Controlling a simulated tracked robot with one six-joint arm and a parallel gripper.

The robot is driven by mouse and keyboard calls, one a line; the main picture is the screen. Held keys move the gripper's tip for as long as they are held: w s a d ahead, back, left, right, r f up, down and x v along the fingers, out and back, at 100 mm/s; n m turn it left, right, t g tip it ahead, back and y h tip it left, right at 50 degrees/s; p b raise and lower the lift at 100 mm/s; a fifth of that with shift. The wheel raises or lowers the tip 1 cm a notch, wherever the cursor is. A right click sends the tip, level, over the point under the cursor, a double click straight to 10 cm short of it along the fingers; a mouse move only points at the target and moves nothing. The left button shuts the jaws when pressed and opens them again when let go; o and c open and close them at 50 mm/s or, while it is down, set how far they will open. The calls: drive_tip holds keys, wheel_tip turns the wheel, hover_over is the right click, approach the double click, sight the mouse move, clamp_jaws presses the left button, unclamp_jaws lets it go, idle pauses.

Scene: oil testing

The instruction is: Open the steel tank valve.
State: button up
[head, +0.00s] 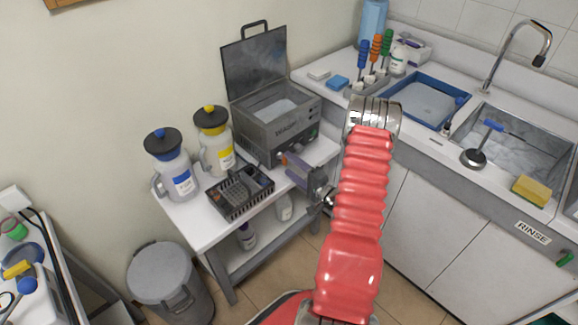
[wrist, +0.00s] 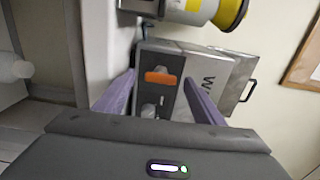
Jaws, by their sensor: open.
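The steel tank (head: 275,120) stands at the back of a white side table with its lid raised. In the wrist view the tank (wrist: 215,75) appears turned sideways. Its dark front panel carries an orange part (wrist: 160,78) and a small pale fitting (wrist: 149,110). I cannot tell for sure which of these is the valve. My gripper (head: 284,158) is in front of the tank's panel, apart from it as far as I can see. In the wrist view its two purple fingers (wrist: 159,77) are spread, with the orange part between them and nothing held.
A black basket (head: 240,193) and two jugs, blue-labelled (head: 175,170) and yellow-labelled (head: 213,140), stand left of my gripper. A grey bin (head: 165,275) is on the floor. The sink counter (head: 420,135) lies to the right, with a blue tray (head: 428,97).

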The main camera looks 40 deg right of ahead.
drive_tip(key=s, duration=1.2)
drive_tip(key=shift+s, duration=0.15)
drive_tip(key=shift+d, duration=0.1)
